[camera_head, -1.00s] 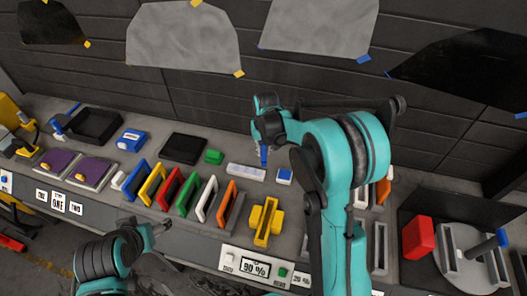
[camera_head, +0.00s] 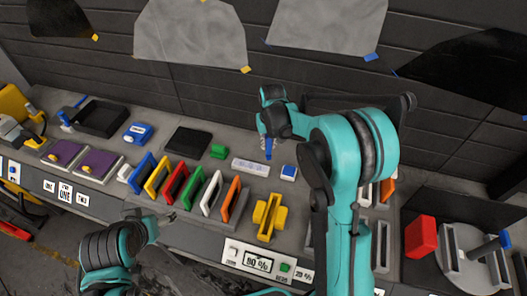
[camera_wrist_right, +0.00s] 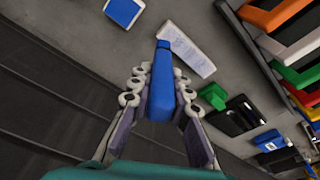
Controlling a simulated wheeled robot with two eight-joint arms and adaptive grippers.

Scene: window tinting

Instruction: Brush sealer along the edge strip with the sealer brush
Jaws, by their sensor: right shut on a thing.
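The sealer brush, with a blue body (camera_wrist_right: 160,88), is held in my right gripper (camera_head: 267,140). In the right wrist view the fingers (camera_wrist_right: 160,98) close on both sides of it. Its tip points toward the pale edge strip (camera_head: 250,167), which lies flat on the bench and shows in the wrist view (camera_wrist_right: 190,52). In the wrist view the tip overlaps the strip's near end; I cannot tell whether they touch. My left gripper (camera_head: 165,222) is low at left, in front of the bench, away from the strip; its jaw opening is unclear.
A blue-and-white block (camera_head: 288,172) lies right of the strip, and a green block (camera_head: 218,151) lies left. A rack of coloured frames (camera_head: 190,190) and a yellow holder (camera_head: 269,217) stand in front. A dark wall (camera_head: 200,95) rises behind. A red block (camera_head: 420,236) stands at right.

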